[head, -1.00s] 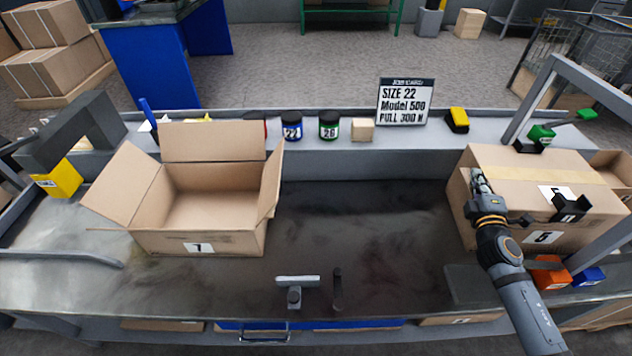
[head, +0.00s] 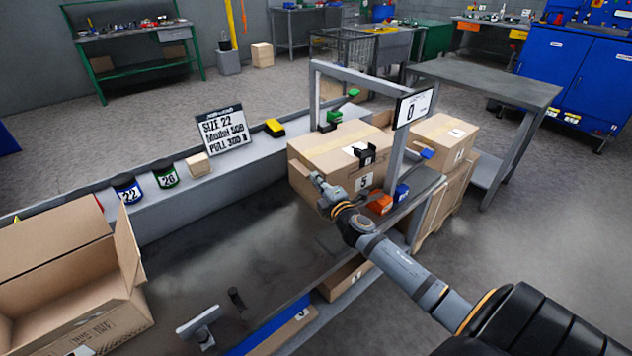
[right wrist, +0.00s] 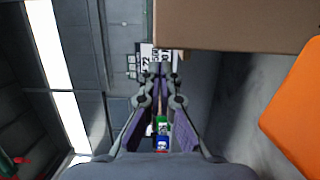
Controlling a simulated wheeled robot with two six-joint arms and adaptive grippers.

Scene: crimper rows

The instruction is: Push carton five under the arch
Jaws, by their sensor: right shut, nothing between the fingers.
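Carton five (head: 330,150) is a closed, taped brown box with a "5" label, at the right end of the bench. It stands at the grey arch (head: 352,76); one arch post rises behind it and the other at its right front. I cannot tell how far it reaches under the beam. My right gripper (head: 318,182) is shut and empty, close to the carton's left end; contact is unclear. In the right wrist view the shut fingers (right wrist: 159,72) are beside a brown carton wall (right wrist: 240,25). My left gripper is not in view.
An open carton (head: 65,260) stands at the left. Orange (head: 380,204) and blue (head: 402,193) bins are by the near arch post. Another closed carton (head: 440,138) lies beyond the arch. The bench top (head: 250,230) between the cartons is mostly clear.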

